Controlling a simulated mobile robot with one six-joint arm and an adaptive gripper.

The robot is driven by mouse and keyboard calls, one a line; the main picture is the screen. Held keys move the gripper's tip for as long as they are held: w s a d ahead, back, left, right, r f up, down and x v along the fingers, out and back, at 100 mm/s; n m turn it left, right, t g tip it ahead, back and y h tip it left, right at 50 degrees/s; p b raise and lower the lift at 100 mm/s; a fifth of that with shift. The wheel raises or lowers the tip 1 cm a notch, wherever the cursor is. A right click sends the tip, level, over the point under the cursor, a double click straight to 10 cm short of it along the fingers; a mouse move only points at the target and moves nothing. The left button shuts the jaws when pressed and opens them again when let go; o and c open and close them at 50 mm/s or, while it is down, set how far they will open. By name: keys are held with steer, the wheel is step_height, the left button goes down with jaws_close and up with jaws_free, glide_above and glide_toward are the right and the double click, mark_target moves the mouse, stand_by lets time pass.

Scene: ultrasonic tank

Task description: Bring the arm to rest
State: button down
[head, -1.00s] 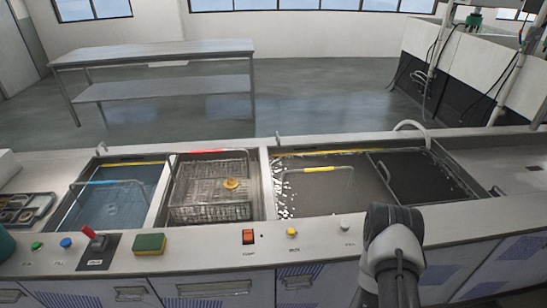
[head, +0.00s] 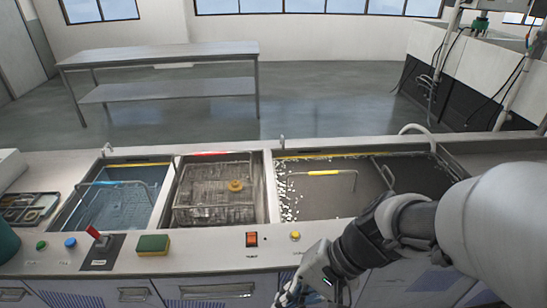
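My arm comes in from the right edge in the head view and reaches down and left across the front of the tank counter (head: 200,261). My gripper (head: 290,292) is at the bottom edge, low in front of the counter's front face, partly cut off by the frame. Its fingers are too small and cropped to tell whether they are open or shut. No held object can be made out. The arm covers the front right part of the counter and part of the right tank.
Sunk in the counter are a blue-water tank (head: 112,205), a tank with a wire basket (head: 214,207) and a grey tank (head: 320,203). A green-yellow sponge (head: 153,245), a red lever switch (head: 95,233) and an orange switch (head: 251,239) are along the front. A steel table (head: 160,54) stands behind.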

steer(key=s+d+r+n+t+h, duration=0.4)
steer(key=d+r+h, duration=0.3)
steer(key=d+r, duration=0.2)
steer(key=s+d+t, duration=0.1)
steer(key=d, duration=0.1)
steer(key=shift+d+n, duration=0.4)
